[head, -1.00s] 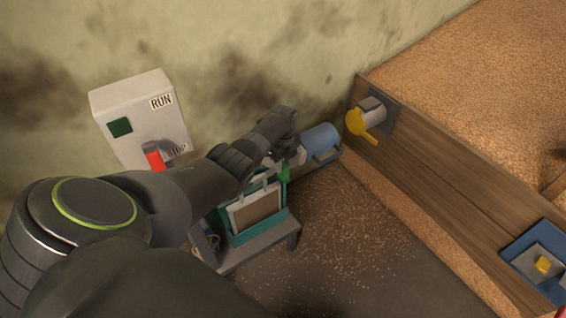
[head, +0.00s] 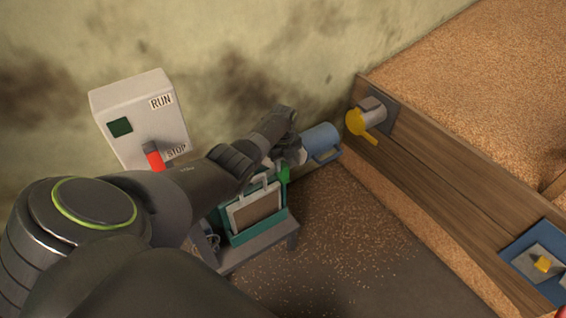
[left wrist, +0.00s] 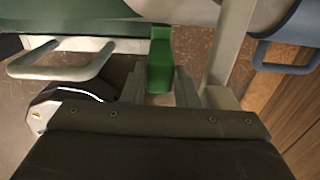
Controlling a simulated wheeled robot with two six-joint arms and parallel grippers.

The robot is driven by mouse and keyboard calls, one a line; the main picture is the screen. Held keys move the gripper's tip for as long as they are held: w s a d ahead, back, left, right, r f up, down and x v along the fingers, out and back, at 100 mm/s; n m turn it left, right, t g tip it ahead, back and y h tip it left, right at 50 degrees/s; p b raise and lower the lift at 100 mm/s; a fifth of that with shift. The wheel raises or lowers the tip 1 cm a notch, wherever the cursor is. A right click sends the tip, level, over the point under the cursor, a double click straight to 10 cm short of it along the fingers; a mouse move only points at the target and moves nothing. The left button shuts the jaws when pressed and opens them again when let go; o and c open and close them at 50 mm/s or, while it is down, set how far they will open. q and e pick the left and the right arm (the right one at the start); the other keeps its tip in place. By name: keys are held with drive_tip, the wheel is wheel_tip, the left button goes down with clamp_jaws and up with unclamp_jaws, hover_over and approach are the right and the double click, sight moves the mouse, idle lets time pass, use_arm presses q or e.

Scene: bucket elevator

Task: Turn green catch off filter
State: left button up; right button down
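The filter (head: 258,212) is a teal-framed box with a pale-edged brown panel and a light handle, in the middle of the head view. The green catch (head: 284,174) stands at its upper right corner. In the left wrist view the green catch (left wrist: 160,62) hangs between the fingertips of my left gripper (left wrist: 161,88). One finger is on each side, very close to it. I cannot tell whether they press on it. In the head view my left gripper (head: 291,155) is just above the catch, partly hidden by its own wrist.
A white switch box (head: 138,115) with a red lever and RUN and STOP labels is on the wall at left. A blue handled container (head: 320,140) is right beside the gripper. A wooden bin wall (head: 430,180) with a yellow knob (head: 358,122) stands at right.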

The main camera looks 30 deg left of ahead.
use_arm(q)
drive_tip(key=o, duration=0.4)
drive_tip(key=shift+r, duration=0.25)
wheel_tip(320, 180, up, 17)
drive_tip(key=p, duration=0.4)
use_arm(e)
drive_tip(key=shift+s+a+r, duration=0.2)
drive_tip(key=shift+s+r, duration=0.95)
use_arm(q)
drive_tip(key=shift+f, duration=0.1)
use_arm(e)
drive_tip(key=shift+w, duration=0.1)
